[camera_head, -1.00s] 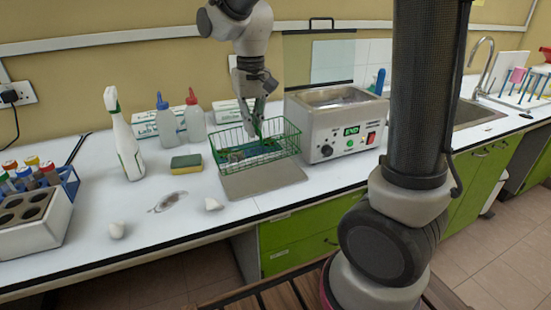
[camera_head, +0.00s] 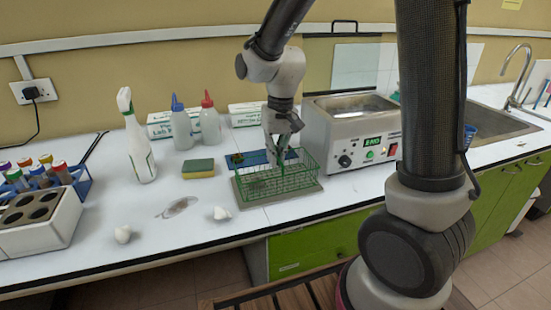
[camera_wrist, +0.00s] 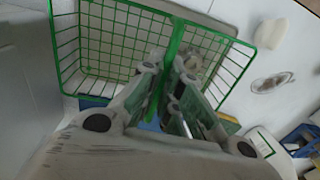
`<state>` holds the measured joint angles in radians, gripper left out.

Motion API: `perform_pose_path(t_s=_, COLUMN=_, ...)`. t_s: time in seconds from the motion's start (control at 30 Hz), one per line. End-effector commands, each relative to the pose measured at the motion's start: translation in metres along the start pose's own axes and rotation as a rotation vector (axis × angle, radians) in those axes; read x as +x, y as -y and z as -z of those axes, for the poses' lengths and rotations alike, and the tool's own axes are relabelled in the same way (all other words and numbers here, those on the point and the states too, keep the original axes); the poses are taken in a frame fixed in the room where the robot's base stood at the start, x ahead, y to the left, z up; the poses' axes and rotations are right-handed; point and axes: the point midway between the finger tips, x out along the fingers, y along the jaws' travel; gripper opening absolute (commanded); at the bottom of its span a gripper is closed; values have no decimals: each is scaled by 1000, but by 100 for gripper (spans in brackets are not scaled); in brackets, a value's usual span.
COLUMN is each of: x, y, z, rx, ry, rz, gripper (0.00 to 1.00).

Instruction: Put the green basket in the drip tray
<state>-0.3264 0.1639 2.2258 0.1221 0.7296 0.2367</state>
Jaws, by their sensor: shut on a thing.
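The green wire basket (camera_head: 292,183) is over the flat grey drip tray (camera_head: 244,193) in the head view. I cannot tell whether its bottom touches the tray. My gripper (camera_head: 281,150) reaches down into the basket from above and is shut on its green handle. In the wrist view the fingers (camera_wrist: 165,105) close around the green handle bar (camera_wrist: 174,42), and the basket (camera_wrist: 110,50) spreads out beyond them. The basket hides most of the tray.
A blue flat piece (camera_head: 250,157) lies just behind the basket. The ultrasonic bath (camera_head: 357,138) with a lit display stands close at the right. The counter's front edge is near.

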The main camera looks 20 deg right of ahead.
Motion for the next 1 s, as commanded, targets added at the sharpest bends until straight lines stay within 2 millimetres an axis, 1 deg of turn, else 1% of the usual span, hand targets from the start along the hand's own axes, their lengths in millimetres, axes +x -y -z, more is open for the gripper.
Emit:
perform_pose_path(t_s=0.03, x=4, y=0, z=0, rx=0, ry=-1, rz=0, gripper=0)
perform_pose_path(t_s=0.1, x=6, y=0, z=0, rx=0, ry=-2, rz=1, gripper=0)
perform_pose_path(t_s=0.37, x=8, y=0, z=0, rx=0, ry=-2, rz=1, gripper=0)
perform_pose_path(t_s=0.4, x=7, y=0, z=0, rx=1, ry=-2, rz=1, gripper=13)
perform_pose_path(t_s=0.47, x=7, y=0, z=0, rx=1, ry=-2, rz=1, gripper=24)
perform_pose_path(t_s=0.5, x=7, y=0, z=0, rx=1, ry=-2, rz=1, gripper=27)
perform_pose_path(t_s=0.83, x=4, y=0, z=1, rx=0, ry=-3, rz=1, gripper=27)
perform_pose_path(t_s=0.93, x=-6, y=0, z=1, rx=0, ry=-4, rz=2, gripper=27)
perform_pose_path(t_s=1.0, x=-19, y=0, z=1, rx=0, ry=-6, rz=2, gripper=27)
